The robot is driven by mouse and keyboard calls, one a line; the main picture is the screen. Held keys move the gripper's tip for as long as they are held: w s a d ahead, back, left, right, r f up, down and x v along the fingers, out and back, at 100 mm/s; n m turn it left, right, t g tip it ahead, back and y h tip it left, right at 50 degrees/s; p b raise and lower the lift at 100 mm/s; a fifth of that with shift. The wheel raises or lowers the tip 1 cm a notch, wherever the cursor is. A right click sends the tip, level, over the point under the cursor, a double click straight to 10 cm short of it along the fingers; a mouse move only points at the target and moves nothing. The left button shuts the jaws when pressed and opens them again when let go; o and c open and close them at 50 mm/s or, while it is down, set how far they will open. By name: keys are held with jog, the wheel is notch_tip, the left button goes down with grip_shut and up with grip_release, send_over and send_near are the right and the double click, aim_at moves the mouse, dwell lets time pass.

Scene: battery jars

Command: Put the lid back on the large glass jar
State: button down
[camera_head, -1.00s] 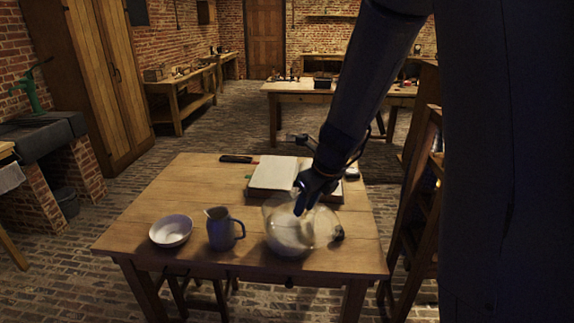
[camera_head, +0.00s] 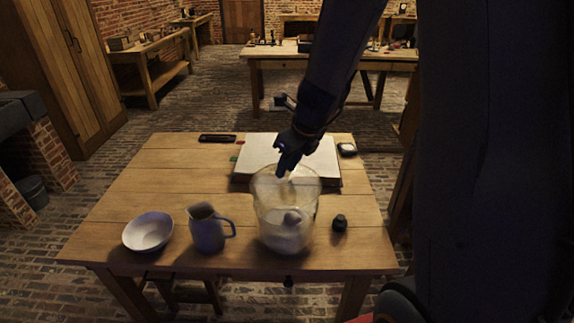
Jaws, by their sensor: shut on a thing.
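The large glass jar (camera_head: 268,222) stands upright at the front right of the wooden table (camera_head: 130,190). Its lower part looks pale, and a small greyish rounded shape shows through the glass. My dark gripper (camera_head: 285,172) points down at the jar's mouth from the back. It is shut on a small pale piece that seems to be the knob of a clear lid (camera_head: 289,178). The lid's edge is hard to tell from the jar's rim, so I cannot tell whether it is seated or just above.
A grey jug (camera_head: 206,232) and a white bowl (camera_head: 148,232) stand left of the jar. A small dark object (camera_head: 340,223) is close on its right. An open book (camera_head: 262,153) lies behind it. The table's left side is mostly clear.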

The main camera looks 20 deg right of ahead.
aim_at(287, 181)
jog(key=shift+f+b, duration=2.55)
jog(key=shift+f, duration=0.1)
jog(key=shift+p, duration=0.5)
jog(key=shift+f, duration=0.15)
dwell(1.0)
jog(key=c, duration=0.9)
grip_release()
jog(key=shift+p, duration=0.3)
jog(key=shift+r+p, duration=3.5)
jog(key=shift+p, duration=0.75)
